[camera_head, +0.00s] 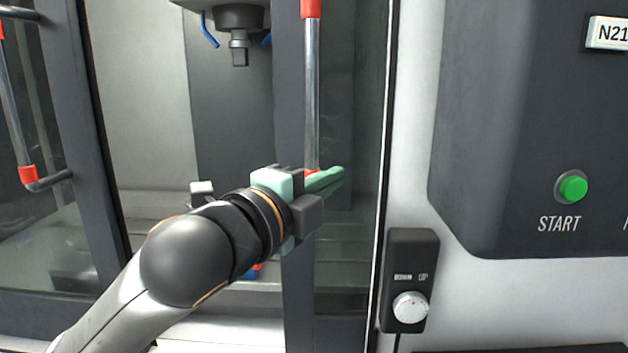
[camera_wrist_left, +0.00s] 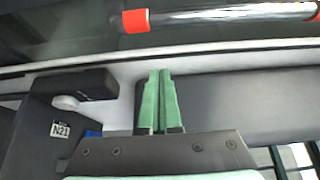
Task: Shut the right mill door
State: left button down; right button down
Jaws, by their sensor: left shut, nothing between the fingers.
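The right mill door (camera_head: 345,240) is a dark-framed glass panel, and a gap lies between it and the left door (camera_head: 85,130). Its vertical silver handle (camera_head: 311,90) with red ends stands on its left frame; the handle also shows at the top of the left wrist view (camera_wrist_left: 220,15). My left gripper (camera_head: 328,180) has green fingers closed together, with nothing between them. In the head view they overlap the handle's lower end and point right across the glass. In the left wrist view the closed fingers (camera_wrist_left: 160,100) appear apart from the bar. My right gripper is not in view.
Through the gap a spindle (camera_head: 239,45) hangs over the mill's interior. The left door's handle (camera_head: 12,100) is at the far left. Right of the door are a small box with a white knob (camera_head: 410,306) and a dark panel with a green START button (camera_head: 572,187).

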pick_arm(q)
jog(key=w, duration=0.2)
jog(key=w+a+p, duration=0.1)
jog(key=w, duration=0.2)
jog(key=shift+w+a, duration=0.1)
jog(key=shift+w, duration=0.1)
jog(key=shift+a, duration=0.15)
